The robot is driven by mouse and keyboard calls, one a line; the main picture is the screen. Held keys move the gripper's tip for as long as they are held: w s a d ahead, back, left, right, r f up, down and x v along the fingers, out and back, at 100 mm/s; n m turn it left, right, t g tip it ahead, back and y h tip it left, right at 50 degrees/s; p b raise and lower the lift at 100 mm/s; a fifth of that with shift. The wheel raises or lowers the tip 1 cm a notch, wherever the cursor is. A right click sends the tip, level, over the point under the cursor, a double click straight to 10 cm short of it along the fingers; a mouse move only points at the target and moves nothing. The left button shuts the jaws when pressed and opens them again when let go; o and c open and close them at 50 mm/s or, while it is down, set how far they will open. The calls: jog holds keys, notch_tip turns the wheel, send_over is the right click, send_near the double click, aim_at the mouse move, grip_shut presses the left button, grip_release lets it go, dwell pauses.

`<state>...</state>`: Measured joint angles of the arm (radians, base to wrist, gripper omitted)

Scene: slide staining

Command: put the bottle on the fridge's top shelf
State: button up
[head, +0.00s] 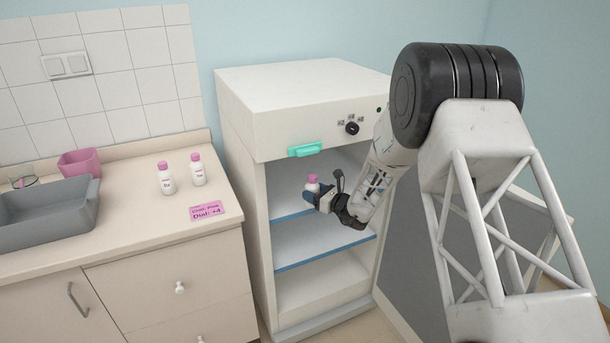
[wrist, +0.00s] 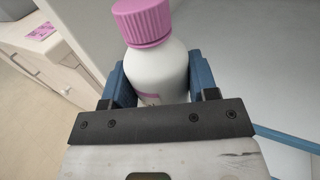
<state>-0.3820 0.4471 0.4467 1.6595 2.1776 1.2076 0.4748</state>
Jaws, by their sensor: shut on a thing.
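My gripper (head: 324,201) is shut on a white bottle with a pink cap (head: 312,184) and holds it upright in the open front of the fridge. The bottle also shows in the wrist view (wrist: 157,70), between the two blue fingers. The fridge (head: 245,115) is white and its door is open. Its top shelf (head: 290,213) has a blue front edge and lies near the height of the bottle. I cannot tell whether the bottle touches the shelf, since the gripper hides its base.
A lower shelf (head: 300,258) with a blue edge lies below. The open grey door (head: 425,285) stands at the right. Two similar bottles (head: 166,183) (head: 198,173), a pink note (head: 207,211), a pink cup (head: 80,163) and a grey basin (head: 45,222) are on the counter.

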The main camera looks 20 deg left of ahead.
jog(key=shift+w, duration=0.15)
jog(key=w+a, duration=0.2)
jog(key=w, duration=0.2)
jog(key=w+a+f, duration=0.1)
jog(key=w+a, duration=0.2)
jog(key=w, duration=0.2)
jog(key=w+a, duration=0.2)
jog(key=w, duration=0.2)
jog(key=shift+w+a+f, duration=0.2)
jog(key=shift+w+a, duration=0.15)
jog(key=shift+a, duration=0.05)
jog(key=shift+f, duration=0.1)
jog(key=shift+f, duration=1.7)
jog(key=shift+f, duration=0.1)
jog(key=o, duration=1)
